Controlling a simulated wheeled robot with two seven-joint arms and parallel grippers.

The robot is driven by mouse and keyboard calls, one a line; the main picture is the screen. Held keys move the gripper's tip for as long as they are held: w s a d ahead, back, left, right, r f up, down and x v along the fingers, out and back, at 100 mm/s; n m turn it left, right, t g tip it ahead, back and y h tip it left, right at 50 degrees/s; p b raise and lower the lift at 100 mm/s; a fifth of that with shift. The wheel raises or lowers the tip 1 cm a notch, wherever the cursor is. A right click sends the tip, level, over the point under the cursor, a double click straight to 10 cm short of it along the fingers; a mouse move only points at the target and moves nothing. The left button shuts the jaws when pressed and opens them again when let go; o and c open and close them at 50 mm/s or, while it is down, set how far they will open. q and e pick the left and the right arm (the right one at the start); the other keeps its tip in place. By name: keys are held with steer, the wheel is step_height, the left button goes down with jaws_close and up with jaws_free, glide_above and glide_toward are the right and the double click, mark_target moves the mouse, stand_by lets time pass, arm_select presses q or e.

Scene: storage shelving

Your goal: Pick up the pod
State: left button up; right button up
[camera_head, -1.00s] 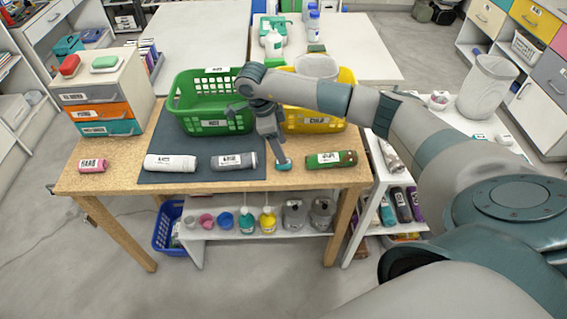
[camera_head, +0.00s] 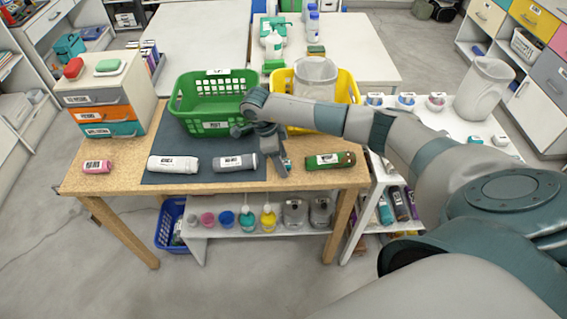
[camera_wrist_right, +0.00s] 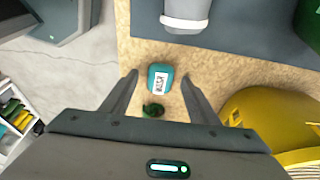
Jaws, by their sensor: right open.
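The pod (camera_wrist_right: 160,78) is a small rounded teal thing with a white label, lying on the wooden table top. In the head view only a bit of teal (camera_head: 288,163) shows, mostly hidden by my right gripper. My right gripper (camera_head: 283,172) points down at the table between the grey bottle and the green-brown bottle. In the right wrist view its fingers (camera_wrist_right: 159,77) are spread, one on each side of the pod, with gaps visible. How high the fingertips are above the table is hard to tell. My left gripper is out of view.
A grey bottle (camera_head: 235,162) and a white bottle (camera_head: 173,164) lie on the dark mat. A green-brown bottle (camera_head: 330,160) lies to the right. A green basket (camera_head: 212,124) and a yellow basket (camera_head: 347,90) stand behind. A pink item (camera_head: 97,167) lies far left.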

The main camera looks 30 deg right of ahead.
steer(key=c, duration=1.1)
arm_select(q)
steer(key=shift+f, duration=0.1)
arm_select(e)
steer(key=shift+r, duration=0.1)
